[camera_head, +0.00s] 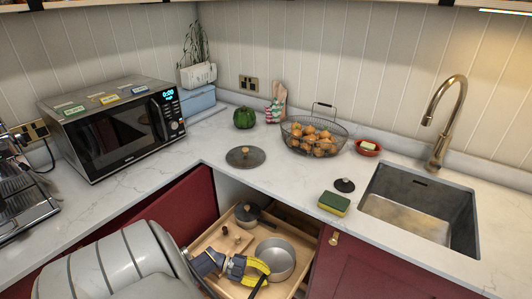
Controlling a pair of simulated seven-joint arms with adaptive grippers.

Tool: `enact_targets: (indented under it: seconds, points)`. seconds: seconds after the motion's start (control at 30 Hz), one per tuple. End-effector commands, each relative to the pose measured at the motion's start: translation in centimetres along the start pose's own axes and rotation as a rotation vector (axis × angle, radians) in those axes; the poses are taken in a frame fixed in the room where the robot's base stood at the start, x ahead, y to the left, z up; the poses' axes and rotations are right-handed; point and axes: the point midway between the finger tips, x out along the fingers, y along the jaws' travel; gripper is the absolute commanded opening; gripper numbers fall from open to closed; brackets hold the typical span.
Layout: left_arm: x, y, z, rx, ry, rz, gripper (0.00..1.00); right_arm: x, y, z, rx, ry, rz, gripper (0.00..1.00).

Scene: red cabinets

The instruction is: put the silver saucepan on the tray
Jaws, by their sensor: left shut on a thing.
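The silver saucepan (279,256) is at the open corner cabinet, over the right part of the wooden pull-out tray (214,242). It looks upright and empty. I cannot tell whether its base touches the tray. My left gripper (262,273), with yellow fingers, is shut on the saucepan at its near left side, by the dark handle (257,288). The fingers hide part of the handle and the near wall. My right gripper is not in view.
A dark pot (247,213) sits at the tray's back, with small wooden-looking items (225,230) nearby. Red cabinet fronts (372,262) flank the opening. On the counter are a lid (245,157), a wire basket (314,138), a sponge (334,203) and a microwave (118,130).

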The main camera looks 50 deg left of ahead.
Motion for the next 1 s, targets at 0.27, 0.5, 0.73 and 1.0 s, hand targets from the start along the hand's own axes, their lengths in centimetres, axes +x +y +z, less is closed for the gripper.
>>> enact_targets:
  seconds: [0.27, 0.5, 0.73, 1.0]
  points:
    - [0.03, -0.14, 0.03, 0.002, 0.001, -0.002, 0.00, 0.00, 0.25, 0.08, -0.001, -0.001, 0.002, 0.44]
    - [0.09, 0.02, 0.21, 0.002, 0.001, -0.003, 0.00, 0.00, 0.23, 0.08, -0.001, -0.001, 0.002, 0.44]
    - [0.16, 0.17, 0.36, 0.001, 0.001, -0.003, 0.00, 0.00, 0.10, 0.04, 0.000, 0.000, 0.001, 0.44]
    - [0.20, 0.38, 0.48, 0.001, 0.002, -0.002, 0.17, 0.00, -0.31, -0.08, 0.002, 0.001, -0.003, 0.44]
